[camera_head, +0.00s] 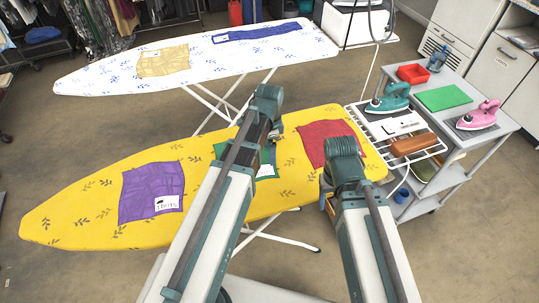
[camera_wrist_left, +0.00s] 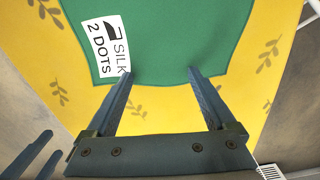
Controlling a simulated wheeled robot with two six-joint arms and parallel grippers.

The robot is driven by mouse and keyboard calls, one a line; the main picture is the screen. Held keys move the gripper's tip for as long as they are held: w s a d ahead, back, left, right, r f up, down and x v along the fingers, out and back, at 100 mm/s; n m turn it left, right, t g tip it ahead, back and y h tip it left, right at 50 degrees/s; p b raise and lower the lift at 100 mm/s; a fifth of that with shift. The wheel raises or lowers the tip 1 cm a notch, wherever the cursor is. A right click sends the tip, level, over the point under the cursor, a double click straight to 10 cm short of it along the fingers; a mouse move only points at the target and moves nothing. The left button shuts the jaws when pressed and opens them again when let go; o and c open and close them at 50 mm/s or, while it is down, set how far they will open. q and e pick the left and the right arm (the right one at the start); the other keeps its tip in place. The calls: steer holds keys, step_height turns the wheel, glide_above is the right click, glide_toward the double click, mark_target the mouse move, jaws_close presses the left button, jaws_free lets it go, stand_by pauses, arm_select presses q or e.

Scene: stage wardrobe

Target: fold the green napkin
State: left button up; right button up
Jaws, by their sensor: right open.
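The green napkin (camera_head: 267,158) lies flat on the yellow ironing board (camera_head: 70,213), partly hidden behind my left arm in the head view. In the left wrist view the napkin (camera_wrist_left: 190,35) fills the upper middle, with a white label reading "SILK 2 DOTS" (camera_wrist_left: 98,50) on it. My left gripper (camera_wrist_left: 161,72) is open, its fingertips over the napkin's near edge with nothing between them. I cannot tell whether they touch the cloth. My right gripper (camera_head: 325,185) is open beside the board's right part, below the red cloth, partly hidden by my arm.
A purple cloth (camera_head: 150,188) and a red cloth (camera_head: 320,140) lie on the same board. A white board (camera_head: 110,75) with yellow and blue cloths stands behind. At right, a trolley holds a teal iron (camera_head: 390,98), a pink iron (camera_head: 480,115) and a green mat (camera_head: 443,98).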

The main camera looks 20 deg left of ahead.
arm_select(q)
jaws_close()
stand_by(0.6)
stand_by(0.3)
